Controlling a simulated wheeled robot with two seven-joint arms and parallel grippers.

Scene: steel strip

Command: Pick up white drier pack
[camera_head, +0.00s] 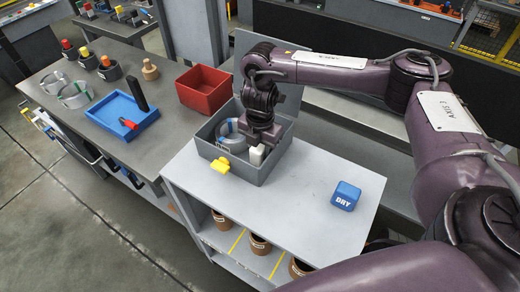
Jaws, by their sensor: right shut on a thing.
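A white drier pack (257,154) shows at the lower end of my right gripper (261,143), inside the grey box (262,176) on the light grey shelf top. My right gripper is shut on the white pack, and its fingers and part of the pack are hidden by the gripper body. A blue pack marked DRY (345,196) stands on the shelf top to the right of the box. My left gripper is not in view.
A red bin (204,90) and a blue tray (121,113) stand on the bench at left. The shelf top around the blue pack is clear.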

